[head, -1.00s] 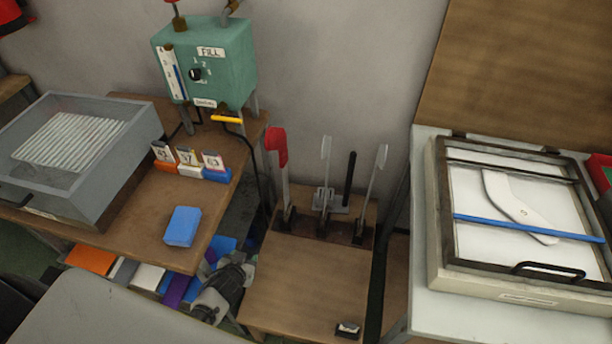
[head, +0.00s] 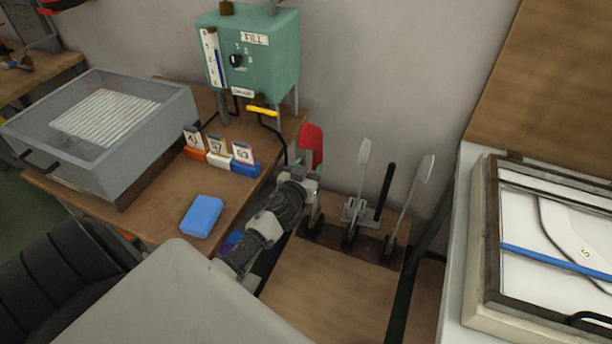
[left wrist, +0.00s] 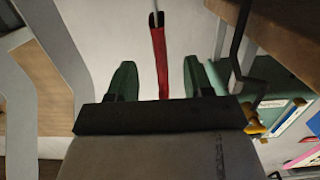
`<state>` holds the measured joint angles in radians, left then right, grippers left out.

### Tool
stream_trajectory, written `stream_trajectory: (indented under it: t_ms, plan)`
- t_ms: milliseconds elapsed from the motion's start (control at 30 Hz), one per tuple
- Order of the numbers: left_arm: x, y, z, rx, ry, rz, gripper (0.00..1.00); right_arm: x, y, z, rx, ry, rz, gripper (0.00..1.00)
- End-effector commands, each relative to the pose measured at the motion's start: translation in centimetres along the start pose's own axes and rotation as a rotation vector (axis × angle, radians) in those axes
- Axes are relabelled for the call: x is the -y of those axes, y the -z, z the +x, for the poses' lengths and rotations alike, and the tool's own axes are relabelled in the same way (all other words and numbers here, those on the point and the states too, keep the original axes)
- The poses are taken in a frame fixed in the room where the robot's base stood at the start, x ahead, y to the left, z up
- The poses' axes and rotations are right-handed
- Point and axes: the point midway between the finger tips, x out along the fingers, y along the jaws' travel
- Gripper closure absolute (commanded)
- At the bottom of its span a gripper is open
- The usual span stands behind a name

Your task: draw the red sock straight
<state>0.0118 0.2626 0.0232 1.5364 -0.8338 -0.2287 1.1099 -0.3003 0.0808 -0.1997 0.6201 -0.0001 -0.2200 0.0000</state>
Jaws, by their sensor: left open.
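The red sock (head: 312,143) hangs on the leftmost upright board of the stand, its lower part bunched low on the post. My left gripper (head: 309,172) is at the sock's lower end, reaching in from the lower left. In the left wrist view the two green fingers (left wrist: 160,72) are spread apart, with the red sock (left wrist: 159,58) in the gap between them. Neither finger clearly touches it. The gripper hides part of the sock's lower end in the head view. My right gripper is out of view.
Two bare pale boards (head: 361,170) and a black post (head: 384,192) stand right of the sock. A green FILL box (head: 262,75) with a yellow handle (head: 262,111) is close on the left. A blue block (head: 202,216) lies on the left table. The stand's wooden top (head: 330,285) is clear in front.

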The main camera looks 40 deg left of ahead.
Motion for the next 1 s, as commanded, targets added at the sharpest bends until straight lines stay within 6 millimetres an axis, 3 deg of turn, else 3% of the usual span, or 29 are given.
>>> stream_trajectory:
  t_ms: [500,1000]
  plan:
    - [0.0,-0.2,4.8,0.001,-0.001,0.001,0.49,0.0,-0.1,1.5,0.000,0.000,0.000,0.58]
    - [0.0,-0.1,5.6,0.002,0.000,0.001,0.49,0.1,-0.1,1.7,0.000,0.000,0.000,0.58]
